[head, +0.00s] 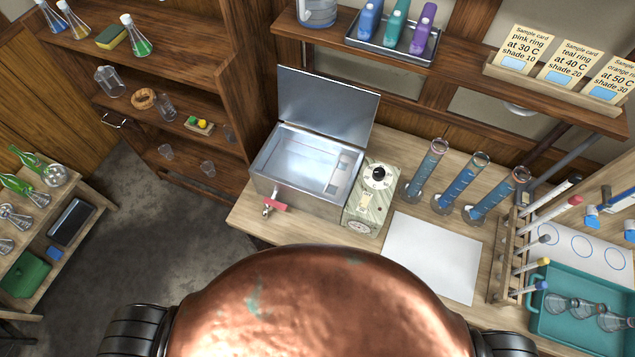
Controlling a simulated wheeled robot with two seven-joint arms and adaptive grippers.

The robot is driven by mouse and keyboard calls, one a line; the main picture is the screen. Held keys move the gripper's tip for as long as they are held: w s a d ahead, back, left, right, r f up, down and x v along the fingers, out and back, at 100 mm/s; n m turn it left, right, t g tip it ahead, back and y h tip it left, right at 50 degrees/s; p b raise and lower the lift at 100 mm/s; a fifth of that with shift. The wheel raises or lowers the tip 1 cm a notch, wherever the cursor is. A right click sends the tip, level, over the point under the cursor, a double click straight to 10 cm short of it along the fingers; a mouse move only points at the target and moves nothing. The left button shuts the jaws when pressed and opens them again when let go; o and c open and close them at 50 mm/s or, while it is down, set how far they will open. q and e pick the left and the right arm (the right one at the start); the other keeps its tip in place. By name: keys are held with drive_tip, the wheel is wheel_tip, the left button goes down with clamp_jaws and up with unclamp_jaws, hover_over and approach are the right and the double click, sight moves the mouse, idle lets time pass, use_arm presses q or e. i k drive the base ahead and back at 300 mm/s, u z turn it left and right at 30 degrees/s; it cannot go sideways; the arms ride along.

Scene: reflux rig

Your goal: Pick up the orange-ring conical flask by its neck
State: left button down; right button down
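Several clear conical flasks (583,309) are at the teal tray (550,341) in the bottom right corner; they look tilted or lying, and their ring colours are too small to tell. Three more conical flasks stand on the top shelf at the upper left, holding blue (51,20), amber (75,22) and green (138,43) liquid. I cannot make out an orange ring on any of them. Neither of my grippers shows in the head view.
A metal bath (303,165) with its lid up stands beside a dial box (371,199). White paper (432,254) lies bare on the bench. Three blue-filled cylinders (461,184) stand behind it. A wooden tube rack (509,260) stands left of the tray. Sample cards (566,65) line the shelf above.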

sight(589, 308)
drive_tip(key=z, duration=2.6)
drive_tip(key=k, duration=1)
drive_tip(key=z, duration=0.9)
drive_tip(key=i, duration=1.7)
drive_tip(key=u, duration=2)
